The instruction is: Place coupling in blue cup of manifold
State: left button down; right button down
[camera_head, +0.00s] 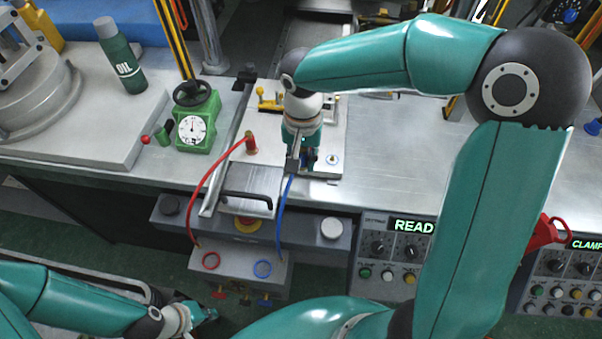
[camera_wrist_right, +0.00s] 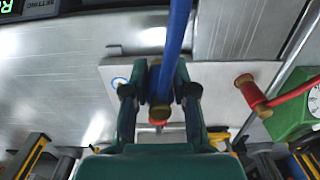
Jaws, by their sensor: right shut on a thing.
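In the head view my right gripper (camera_head: 298,162) is above the white plate (camera_head: 318,108) on the bench, pointing down. In the right wrist view its fingers (camera_wrist_right: 159,112) are shut on the brass-ended coupling (camera_wrist_right: 160,113) of the blue hose (camera_wrist_right: 176,35). The coupling's lower tip is partly hidden by the gripper.
A red hose's coupling (camera_head: 250,143) stands on the plate's left part. A grey box (camera_head: 236,262) with red and blue rings is below the bench edge. A green gauge (camera_head: 197,122) and oil bottle (camera_head: 121,57) stand left. The bench right of the plate is clear.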

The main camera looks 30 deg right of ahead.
aim_at(303, 185)
jog(key=shift+f, duration=3.4)
jog(key=shift+f, duration=0.2)
jog(key=c, duration=0.9)
grip_release()
jog(key=shift+s, duration=0.2)
